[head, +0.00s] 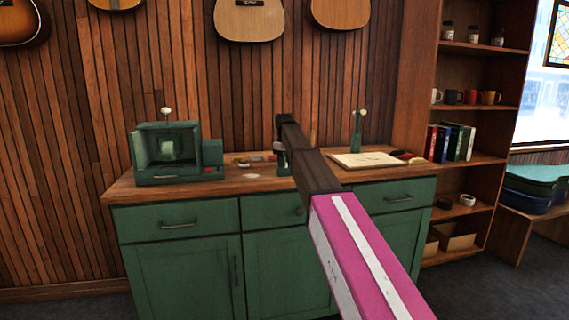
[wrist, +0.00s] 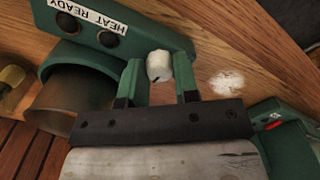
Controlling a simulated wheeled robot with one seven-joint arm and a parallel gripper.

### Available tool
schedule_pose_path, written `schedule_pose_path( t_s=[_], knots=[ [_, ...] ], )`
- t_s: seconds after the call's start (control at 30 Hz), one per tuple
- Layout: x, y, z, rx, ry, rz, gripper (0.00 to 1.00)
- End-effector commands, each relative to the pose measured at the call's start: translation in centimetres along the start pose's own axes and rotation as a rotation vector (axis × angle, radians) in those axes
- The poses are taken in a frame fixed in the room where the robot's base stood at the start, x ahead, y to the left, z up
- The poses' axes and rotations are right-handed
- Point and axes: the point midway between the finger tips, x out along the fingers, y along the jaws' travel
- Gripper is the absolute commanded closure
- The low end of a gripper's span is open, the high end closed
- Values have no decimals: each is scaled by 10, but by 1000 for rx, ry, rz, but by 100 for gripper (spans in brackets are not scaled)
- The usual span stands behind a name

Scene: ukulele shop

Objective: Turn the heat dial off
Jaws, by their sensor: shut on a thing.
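The heat dial (wrist: 159,66) is a small pale knob on the front of a green unit (wrist: 178,42) labelled HEAT READY, seen in the wrist view. A small dark mark shows at the dial's lower edge. My gripper (wrist: 160,78) has its two green fingers on either side of the dial, shut on it. Two dark round parts (wrist: 108,39) sit beside the label. A brownish cylinder (wrist: 62,98) adjoins the unit. In the head view my arm hides most of the unit and the dial.
The unit stands on a wooden top (head: 268,184) over green cabinets (head: 180,260). A green box with a red part (head: 166,177) stands left. A white patch (wrist: 227,83) marks the wood near the dial.

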Motion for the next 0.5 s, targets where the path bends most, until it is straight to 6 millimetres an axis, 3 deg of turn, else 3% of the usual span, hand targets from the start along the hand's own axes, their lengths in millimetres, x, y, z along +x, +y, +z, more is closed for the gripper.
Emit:
schedule_pose_path(
  t_s=[0.5],
  knots=[
    [0, 0, 0, -127, 1, 0, 95]
  ],
)
